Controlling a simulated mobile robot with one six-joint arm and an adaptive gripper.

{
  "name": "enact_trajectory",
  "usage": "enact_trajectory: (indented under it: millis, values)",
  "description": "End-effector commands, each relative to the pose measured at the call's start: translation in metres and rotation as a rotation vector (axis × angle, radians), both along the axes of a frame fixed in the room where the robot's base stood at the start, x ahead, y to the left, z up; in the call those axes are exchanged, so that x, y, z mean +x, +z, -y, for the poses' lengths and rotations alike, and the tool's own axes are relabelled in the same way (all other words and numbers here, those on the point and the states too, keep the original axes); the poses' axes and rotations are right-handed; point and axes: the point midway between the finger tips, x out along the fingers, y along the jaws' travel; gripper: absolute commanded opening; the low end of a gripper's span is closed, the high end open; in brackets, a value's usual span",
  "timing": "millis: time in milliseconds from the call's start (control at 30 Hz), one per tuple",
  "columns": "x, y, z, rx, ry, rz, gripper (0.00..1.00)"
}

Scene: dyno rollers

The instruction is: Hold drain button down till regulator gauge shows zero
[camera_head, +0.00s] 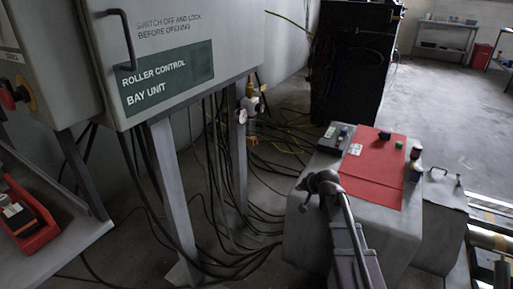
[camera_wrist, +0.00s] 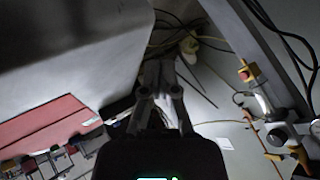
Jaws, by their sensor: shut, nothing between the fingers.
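The regulator (camera_head: 252,104) is mounted by a grey post below the roller control cabinet in the head view, with an orange-brown part on top. Its round white gauge (camera_head: 242,117) is too small to read. In the wrist view, a fitting that looks like the regulator (camera_wrist: 297,130) is at the right edge, partly cut off. I cannot make out the drain button for certain. My gripper (camera_wrist: 161,68) is shut and empty in the wrist view, left of that fitting and apart from it. In the head view its fingertips are not clear.
The cabinet (camera_head: 178,78) overhangs at upper left. Loose black hoses (camera_head: 215,190) cross the floor below the regulator. A grey box (camera_head: 310,228) with a red mat (camera_head: 372,170) and small items stands right. A dark cabinet (camera_head: 350,65) stands behind. Open floor lies upper right.

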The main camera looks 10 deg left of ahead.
Motion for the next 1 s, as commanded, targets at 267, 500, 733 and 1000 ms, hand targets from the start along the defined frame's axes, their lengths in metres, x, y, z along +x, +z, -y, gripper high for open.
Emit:
enact_trajectory:
  millis: [267, 500, 733, 1000]
  values:
    - [0.109, 0.031, -0.06, 0.304, -0.157, 0.244, 0.0]
    - [0.151, 0.051, -0.079, 0.459, -0.263, 0.347, 0.0]
    - [0.157, 0.056, -0.082, 0.493, -0.289, 0.367, 0.0]
    - [0.157, 0.056, -0.082, 0.491, -0.287, 0.366, 0.0]
